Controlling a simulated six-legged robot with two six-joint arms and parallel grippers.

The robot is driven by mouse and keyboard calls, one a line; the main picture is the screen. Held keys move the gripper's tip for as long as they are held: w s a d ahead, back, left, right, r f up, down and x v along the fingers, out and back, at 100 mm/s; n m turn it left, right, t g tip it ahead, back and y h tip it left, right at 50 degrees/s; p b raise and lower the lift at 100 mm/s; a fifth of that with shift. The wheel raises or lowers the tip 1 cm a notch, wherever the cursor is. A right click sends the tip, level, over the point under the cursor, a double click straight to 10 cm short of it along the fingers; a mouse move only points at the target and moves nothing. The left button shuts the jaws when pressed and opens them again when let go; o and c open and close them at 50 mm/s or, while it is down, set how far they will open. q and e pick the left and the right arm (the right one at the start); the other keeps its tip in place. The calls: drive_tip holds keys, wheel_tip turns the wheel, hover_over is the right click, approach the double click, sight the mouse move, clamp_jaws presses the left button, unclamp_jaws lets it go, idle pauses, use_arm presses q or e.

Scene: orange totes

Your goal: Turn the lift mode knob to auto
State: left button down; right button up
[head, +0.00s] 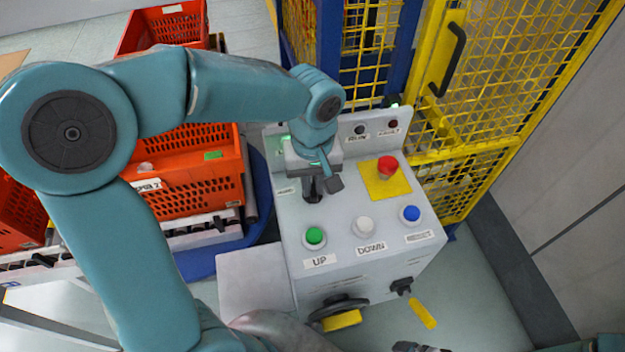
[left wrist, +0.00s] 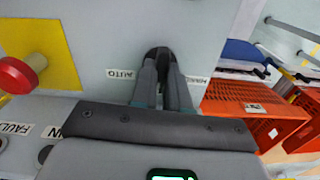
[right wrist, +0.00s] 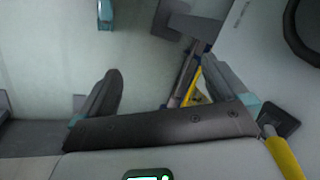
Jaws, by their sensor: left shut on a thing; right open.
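The lift mode knob (left wrist: 158,52) is small and black, on the top of the pale grey control box (head: 262,270). My left gripper (head: 322,187) comes down on the knob from above. In the left wrist view its two fingers (left wrist: 166,82) are shut on the knob and hide most of it. An AUTO label (left wrist: 120,74) lies on one side of the knob, and a partly covered label (left wrist: 196,80) lies on the other. Which way the knob points is hidden. My right gripper (right wrist: 162,88) is open and empty, low near the box's front.
The panel also has a red emergency button (head: 386,168) on a yellow plate, plus green (head: 314,236), white (head: 363,227) and blue (head: 410,214) buttons. Orange totes (head: 190,195) stand left, yellow mesh fencing (head: 500,90) behind.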

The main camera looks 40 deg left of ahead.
sight(313, 186)
use_arm(q)
drive_tip(key=m, duration=0.4)
drive_tip(key=shift+r, duration=0.1)
drive_tip(key=shift+m, duration=1.9)
drive_tip(key=c, duration=1.1)
unclamp_jaws()
drive_tip(key=shift+s, duration=0.15)
drive_tip(key=shift+w+r, duration=0.2)
drive_tip(key=shift+r, duration=0.2)
wheel_tip(313, 186, up, 16)
drive_tip(key=shift+s+f, duration=0.15)
drive_tip(key=shift+f, duration=0.05)
